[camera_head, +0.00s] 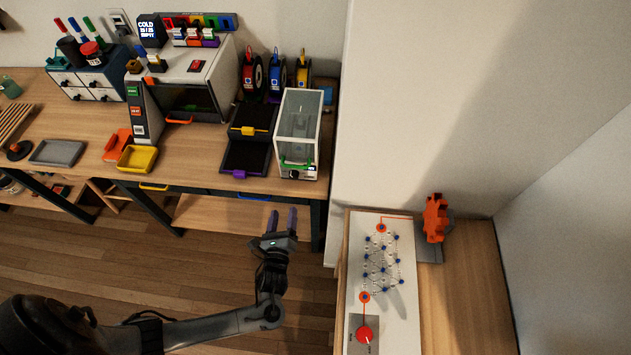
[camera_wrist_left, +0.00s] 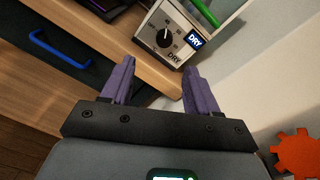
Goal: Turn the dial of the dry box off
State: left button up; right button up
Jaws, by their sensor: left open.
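The dry box (camera_head: 299,128) is a clear-walled box with a white frame, standing at the right front of the workbench. Its black dial (camera_head: 294,174) is low on the front face. In the left wrist view the dial (camera_wrist_left: 164,38) shows close up, with a white pointer line, marks around it and "DRY" labels beside it. My left gripper (camera_head: 283,219) is open and empty, in front of the bench edge and below the dry box. Its purple fingers (camera_wrist_left: 160,82) point toward the dial and are apart from it. My right gripper is in neither view.
A black tray (camera_head: 246,157) lies left of the dry box, with spools (camera_head: 275,78) behind. A wall is close on the right. A side table with a white board (camera_head: 407,325) and an orange gear piece (camera_head: 435,218) stands at right. The floor before the bench is clear.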

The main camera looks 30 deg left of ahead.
aim_at(293, 177)
pick_arm(q)
jog(key=shift+t, duration=0.3)
jog(key=b+x, duration=0.1)
jog(key=x, duration=0.2)
jog(key=b+x, duration=0.1)
jog(key=x, duration=0.3)
jog(key=b+x, duration=0.1)
jog(key=x, duration=0.3)
jog(key=shift+w+d+f, duration=0.2)
jog(key=shift+w+f, duration=0.1)
jog(key=shift+w, duration=0.1)
jog(key=shift+x, duration=0.8)
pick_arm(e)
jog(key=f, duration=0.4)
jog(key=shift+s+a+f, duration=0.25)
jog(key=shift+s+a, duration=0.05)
pick_arm(q)
jog(key=shift+c, duration=0.4)
jog(key=c, duration=1)
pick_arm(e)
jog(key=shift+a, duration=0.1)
